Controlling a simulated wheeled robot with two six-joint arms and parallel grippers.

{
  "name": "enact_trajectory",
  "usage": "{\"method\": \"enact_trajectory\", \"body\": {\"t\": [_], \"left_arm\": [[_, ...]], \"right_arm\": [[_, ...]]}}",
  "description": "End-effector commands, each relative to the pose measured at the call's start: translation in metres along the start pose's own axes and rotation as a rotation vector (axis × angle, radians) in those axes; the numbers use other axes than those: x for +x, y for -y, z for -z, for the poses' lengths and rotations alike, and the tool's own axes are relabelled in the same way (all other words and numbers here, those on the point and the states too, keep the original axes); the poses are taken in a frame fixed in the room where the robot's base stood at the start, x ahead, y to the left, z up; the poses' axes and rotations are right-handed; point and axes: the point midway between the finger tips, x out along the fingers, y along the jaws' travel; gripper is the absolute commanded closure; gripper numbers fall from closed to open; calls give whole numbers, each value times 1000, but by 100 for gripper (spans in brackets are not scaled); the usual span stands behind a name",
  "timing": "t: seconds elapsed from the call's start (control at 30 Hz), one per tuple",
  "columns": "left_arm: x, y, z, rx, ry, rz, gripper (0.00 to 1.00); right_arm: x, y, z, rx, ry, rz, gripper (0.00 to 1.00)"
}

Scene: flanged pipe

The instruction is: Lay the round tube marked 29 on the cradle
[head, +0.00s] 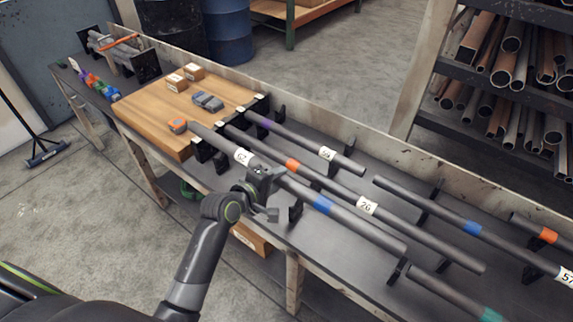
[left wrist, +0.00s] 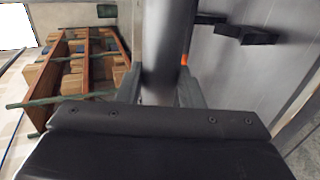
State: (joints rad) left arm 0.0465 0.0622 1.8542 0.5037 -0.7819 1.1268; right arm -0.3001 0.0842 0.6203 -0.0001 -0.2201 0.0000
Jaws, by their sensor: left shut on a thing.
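A long grey round tube (head: 365,228) with a blue band runs diagonally along the near side of the bench. Its white tag (head: 243,157) looks like 62 from here, which is 29 upside down. My left gripper (head: 264,176) is shut around this tube between tag and band. In the left wrist view the tube (left wrist: 166,45) passes between the two fingers (left wrist: 160,90). I cannot tell whether it rests on the black notched supports (head: 205,150) or is just above them. Which supports form the cradle is unclear. My right gripper is not in view.
The tube tagged 26 (head: 425,240), with an orange band, lies right beside the held one. Another tagged tube (head: 345,161) lies behind it, and more lie at the right. A wooden board (head: 145,110) holds small boxes. Black plates with grey pipes (head: 115,50) stand at the far left.

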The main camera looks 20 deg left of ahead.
Motion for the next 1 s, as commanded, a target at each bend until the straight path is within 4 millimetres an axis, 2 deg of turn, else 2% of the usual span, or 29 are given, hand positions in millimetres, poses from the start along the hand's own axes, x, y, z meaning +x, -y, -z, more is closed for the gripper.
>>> {"method": "enact_trajectory", "body": {"t": [0.03,0.07,0.2,0.37,0.57,1.0], "left_arm": [[8,-11,-1,-1,-2,-6,100],[13,-13,-1,-1,-4,-6,100],[26,-16,-2,1,-9,-3,100],[31,-14,-3,1,-10,-2,100],[34,-5,-3,2,-10,-2,100],[46,24,-2,2,-12,-2,100]], "right_arm": [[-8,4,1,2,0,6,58],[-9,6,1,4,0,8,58],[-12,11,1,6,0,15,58],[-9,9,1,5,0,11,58],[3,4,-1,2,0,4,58],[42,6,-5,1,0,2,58]]}}
